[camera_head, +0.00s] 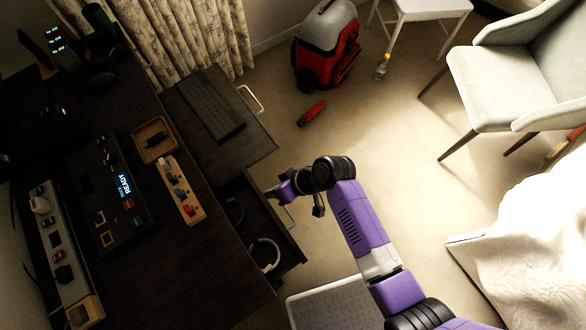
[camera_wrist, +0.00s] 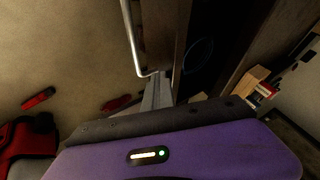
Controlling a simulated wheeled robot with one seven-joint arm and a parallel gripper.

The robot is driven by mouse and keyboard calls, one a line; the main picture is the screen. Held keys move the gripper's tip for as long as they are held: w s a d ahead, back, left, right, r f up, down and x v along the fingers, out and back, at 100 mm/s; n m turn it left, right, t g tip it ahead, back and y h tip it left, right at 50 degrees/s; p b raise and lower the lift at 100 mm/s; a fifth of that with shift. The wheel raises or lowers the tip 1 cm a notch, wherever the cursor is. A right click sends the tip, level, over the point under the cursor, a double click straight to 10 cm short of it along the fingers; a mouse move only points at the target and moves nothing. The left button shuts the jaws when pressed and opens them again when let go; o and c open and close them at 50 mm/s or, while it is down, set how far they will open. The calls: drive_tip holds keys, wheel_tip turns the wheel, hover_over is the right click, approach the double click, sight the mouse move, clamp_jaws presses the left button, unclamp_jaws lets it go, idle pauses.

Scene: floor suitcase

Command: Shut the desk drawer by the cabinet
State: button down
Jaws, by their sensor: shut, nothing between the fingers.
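The dark desk (camera_head: 225,275) fills the left of the head view. One of its drawers (camera_head: 290,243) is pulled out and open at the top, with a white ring-shaped item (camera_head: 266,246) and a dark coiled item (camera_head: 234,210) inside. Its metal handle (camera_head: 291,217) is on the outer face, partly behind my arm. My gripper (camera_head: 272,192) is shut and empty at the far end of this drawer's front. In the wrist view the shut fingers (camera_wrist: 157,93) are close to the drawer front (camera_wrist: 166,35) and handle (camera_wrist: 130,38); I cannot tell whether they touch. I cannot identify the cabinet.
A keyboard (camera_head: 209,106) lies on a dark surface beyond the open drawer, with another handle (camera_head: 251,99) at its edge. A red vacuum (camera_head: 327,50), a red cylinder (camera_head: 311,113) and a bottle (camera_head: 381,67) stand or lie on the floor.

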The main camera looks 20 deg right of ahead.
drive_tip(key=a, duration=0.2)
drive_tip(key=s+a, duration=0.1)
drive_tip(key=a, duration=0.2)
drive_tip(key=s+a, duration=0.1)
drive_tip(key=a, duration=0.1)
drive_tip(key=shift+s+a, duration=0.15)
drive_tip(key=shift+s, duration=0.05)
